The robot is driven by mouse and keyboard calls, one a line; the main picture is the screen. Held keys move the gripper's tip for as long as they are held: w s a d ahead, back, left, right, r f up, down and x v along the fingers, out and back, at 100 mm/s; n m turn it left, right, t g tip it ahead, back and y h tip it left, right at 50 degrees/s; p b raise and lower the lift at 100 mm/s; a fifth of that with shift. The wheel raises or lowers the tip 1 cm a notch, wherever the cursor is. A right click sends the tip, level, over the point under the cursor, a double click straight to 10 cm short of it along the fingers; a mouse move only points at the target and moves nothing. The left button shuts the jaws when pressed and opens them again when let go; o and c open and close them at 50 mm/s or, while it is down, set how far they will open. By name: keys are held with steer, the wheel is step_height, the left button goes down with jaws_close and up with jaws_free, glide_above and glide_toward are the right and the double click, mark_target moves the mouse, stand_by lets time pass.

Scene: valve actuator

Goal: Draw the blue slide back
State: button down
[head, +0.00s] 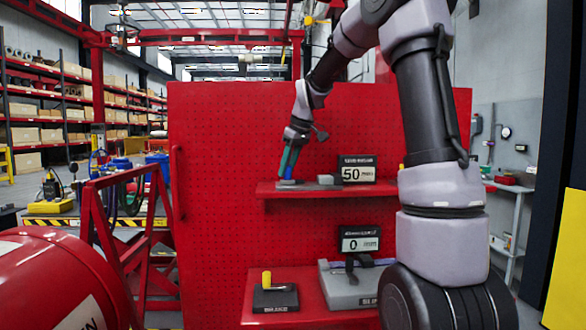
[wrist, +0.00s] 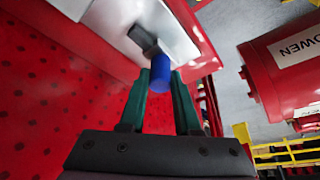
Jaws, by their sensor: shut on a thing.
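A blue knob (wrist: 160,72) sits between the two green fingers of my gripper (wrist: 161,82) in the wrist view, and the fingers are closed on it. It joins a small dark block (wrist: 143,38) on a pale metal plate (wrist: 172,28). In the head view my gripper (head: 288,163) points down at the left end of the upper red shelf (head: 335,192), where a bit of blue shows under the fingertips. A grey block and a display reading 50 (head: 357,170) stand to its right on that shelf.
The lower shelf holds a brake box (head: 276,299) with a yellow knob, and a grey unit (head: 345,293) under a display reading 0 (head: 360,240). A red perforated panel (head: 225,180) stands behind. A red tank (head: 55,280) and red frame are at left.

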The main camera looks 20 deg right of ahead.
steer(key=shift+w+a, duration=0.1)
steer(key=shift+a, duration=0.2)
steer(key=shift+d, duration=0.1)
steer(key=c, duration=0.6)
jaws_free()
steer(key=v, duration=1)
steer(key=shift+s+r, duration=0.2)
steer(key=shift+r, duration=0.15)
steer(key=shift+s+d, duration=0.1)
steer(key=s+f+m+t, duration=0.1)
steer(key=s+f+m, duration=0.1)
steer(key=s, duration=0.7)
steer(key=s+f+m+t, duration=0.1)
steer(key=s+f+m, duration=0.2)
steer(key=s, duration=0.6)
steer(key=s+f+m+t, duration=0.1)
steer(key=s+f+m, duration=0.1)
steer(key=s+m, duration=0.4)
steer(key=s, duration=0.2)
steer(key=shift+s+f+t, duration=0.3)
steer(key=shift+s+f, duration=0.1)
